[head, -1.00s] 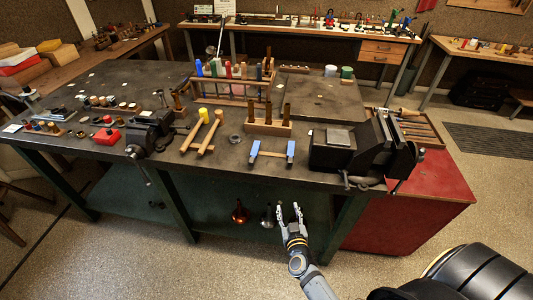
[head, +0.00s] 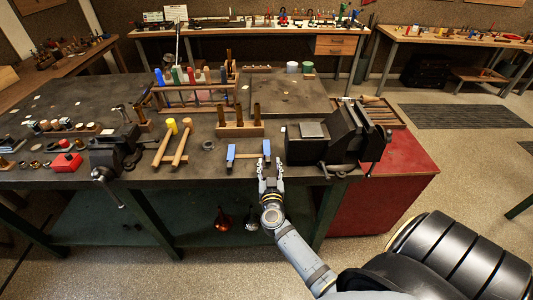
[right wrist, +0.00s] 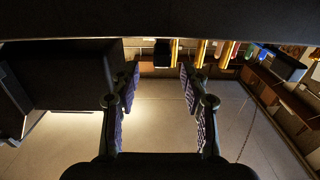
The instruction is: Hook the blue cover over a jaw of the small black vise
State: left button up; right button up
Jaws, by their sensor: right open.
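Two blue covers, the left one (head: 231,152) and the right one (head: 266,150), stand at the ends of a small wooden holder near the bench's front edge. The small black vise (head: 118,150) is on the front edge farther left. My right gripper (head: 270,168) is open at the front edge, just in front of the right cover. I cannot tell whether it touches the cover. In the right wrist view its open fingers (right wrist: 158,85) have nothing clearly between them. My left gripper is not in view.
A large black vise (head: 345,138) stands close to the right of the gripper. Two mallets (head: 172,145) lie left of the covers. A wooden block with brass posts (head: 240,130) stands behind them, before a rack of coloured handles (head: 190,90).

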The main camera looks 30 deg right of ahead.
aim_at(269, 162)
jog(key=x, duration=0.4)
jog(key=shift+w+f, duration=0.3)
jog(key=shift+f, duration=0.1)
jog(key=shift+s+a+r, duration=0.1)
jog(key=shift+s, duration=0.05)
jog(key=shift+c, duration=1.4)
grip_shut()
